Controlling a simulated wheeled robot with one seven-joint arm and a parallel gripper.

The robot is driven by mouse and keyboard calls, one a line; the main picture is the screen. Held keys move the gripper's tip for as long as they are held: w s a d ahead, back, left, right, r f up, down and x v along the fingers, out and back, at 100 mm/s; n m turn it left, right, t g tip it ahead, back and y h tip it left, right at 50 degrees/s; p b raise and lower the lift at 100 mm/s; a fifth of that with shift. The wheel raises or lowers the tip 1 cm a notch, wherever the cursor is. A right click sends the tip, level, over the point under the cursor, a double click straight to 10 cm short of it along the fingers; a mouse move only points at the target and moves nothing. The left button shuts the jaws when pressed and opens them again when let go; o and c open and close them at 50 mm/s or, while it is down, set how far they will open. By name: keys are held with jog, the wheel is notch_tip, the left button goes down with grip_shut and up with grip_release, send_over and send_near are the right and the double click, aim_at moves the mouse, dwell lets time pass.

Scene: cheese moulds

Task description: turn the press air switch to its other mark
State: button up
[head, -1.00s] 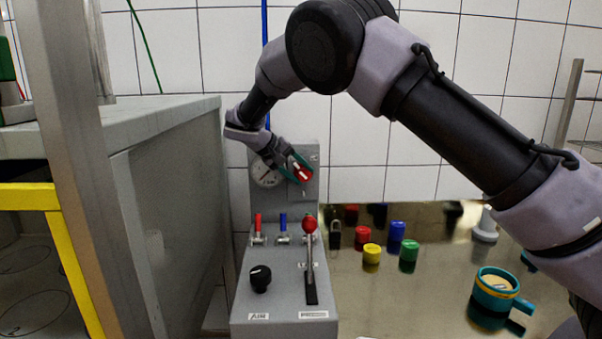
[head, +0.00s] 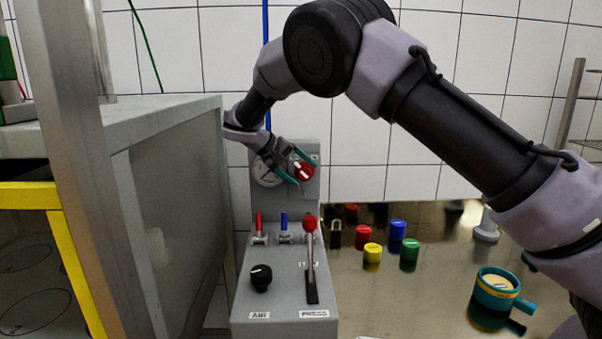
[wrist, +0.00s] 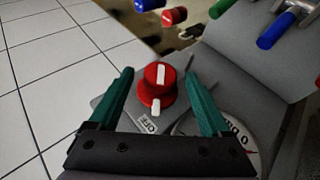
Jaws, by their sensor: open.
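A red rotary switch (head: 303,171) with a white bar sits on the upright grey panel, right of a round gauge. In the wrist view the red switch (wrist: 158,77) shows a white line on its face and another white mark lower down, beside an OFF label (wrist: 149,124). My gripper (head: 305,174) is open, its teal fingers on either side of the switch. In the wrist view my gripper (wrist: 158,73) shows gaps between both fingers and the switch. A black knob (head: 260,277) stands on the lower panel above an AIR label (head: 260,315).
A red-topped lever (head: 310,226) and red and blue handled valves (head: 284,224) stand below the upright panel. A grey cabinet (head: 175,190) is close on the left. Coloured caps (head: 397,231) and a teal mould (head: 496,283) lie on the shiny table at right.

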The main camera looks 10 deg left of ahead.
jog(key=v, duration=0.7)
jog(key=shift+r, duration=0.1)
jog(key=d+r+m+g+y, duration=0.15)
jog(key=d+r, duration=0.25)
jog(key=d, duration=0.6)
jog(key=d+r+m+g+y, duration=0.15)
jog(key=d+r, duration=0.25)
jog(key=d, duration=0.6)
jog(key=d+r+m+g+y, duration=0.15)
jog(key=d+r, duration=0.25)
jog(key=d, duration=0.6)
jog(key=s+d+r+m+t+y, duration=0.15)
jog(key=s+d+r+y, duration=0.25)
jog(key=s+d, duration=0.65)
jog(key=s+d+f+m+t, duration=0.2)
jog(key=s+d, duration=0.4)
jog(key=s, duration=0.5)
jog(key=shift+s+m+t, duration=0.4)
jog(key=shift+m+t, duration=0.2)
jog(key=shift+m, duration=0.2)
